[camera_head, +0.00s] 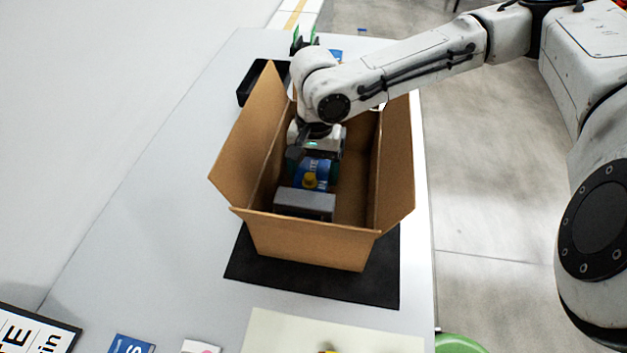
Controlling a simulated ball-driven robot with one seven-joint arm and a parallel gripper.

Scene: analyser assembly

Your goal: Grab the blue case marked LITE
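The blue case (318,168) stands inside an open cardboard box (310,240). White lettering shows on it, partly covered, with letters like "ITE" readable. A yellow round part (310,181) shows at its front. My gripper (313,165) reaches down into the box from above, right at the blue case, with dark finger parts on both sides of it. Whether the fingers press on the case cannot be seen. A grey block (304,204) lies in the box just in front of the case. The lower part of the case is hidden.
The box's side flaps (248,137) stand up and outward, close to my arm. The box rests on a black mat (255,262) on a grey table (150,220). A black tray (250,84) lies behind. Signs and cards (130,345) lie at the front edge.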

